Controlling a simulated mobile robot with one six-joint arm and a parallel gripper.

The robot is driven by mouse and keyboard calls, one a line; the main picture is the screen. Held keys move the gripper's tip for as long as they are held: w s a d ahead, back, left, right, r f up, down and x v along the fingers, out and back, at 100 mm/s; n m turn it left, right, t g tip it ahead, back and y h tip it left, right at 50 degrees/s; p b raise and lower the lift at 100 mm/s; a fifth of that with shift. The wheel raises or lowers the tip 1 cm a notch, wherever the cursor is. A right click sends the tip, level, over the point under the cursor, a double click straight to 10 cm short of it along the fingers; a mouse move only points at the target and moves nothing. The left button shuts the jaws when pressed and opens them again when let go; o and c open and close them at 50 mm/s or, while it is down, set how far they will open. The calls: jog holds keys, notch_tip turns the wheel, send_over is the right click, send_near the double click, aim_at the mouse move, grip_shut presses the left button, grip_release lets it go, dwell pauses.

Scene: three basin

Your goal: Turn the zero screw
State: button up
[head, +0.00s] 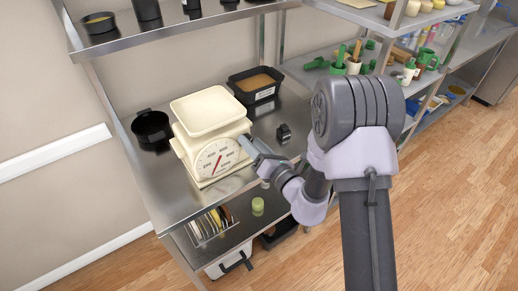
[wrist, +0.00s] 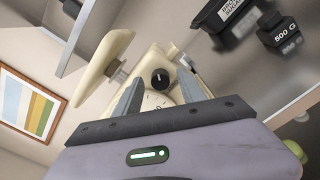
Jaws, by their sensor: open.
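A cream kitchen scale (head: 208,130) with a flat square pan on top stands on the steel shelf. Its round dial (head: 217,158) has a red pointer and faces the front. In the wrist view the scale (wrist: 142,75) appears tilted. A black round knob with a white mark, the zero screw (wrist: 160,78), sits on the scale body above the dial, between my fingers. My gripper (wrist: 158,92) is open, with one finger on each side of the knob in the picture. I cannot tell whether the fingers touch it. In the head view my gripper (head: 250,147) is at the scale's right side.
A black pot (head: 152,128) stands left of the scale. A black labelled tray (head: 256,84) is behind right. A dark 500 g weight (head: 284,133) stands to the right, and shows in the wrist view (wrist: 278,32). An upper shelf (head: 175,38) overhangs the back.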

jog(key=p+v, duration=0.6)
jog(key=v, duration=1.1)
jog(key=shift+d, duration=0.1)
dwell(0.9)
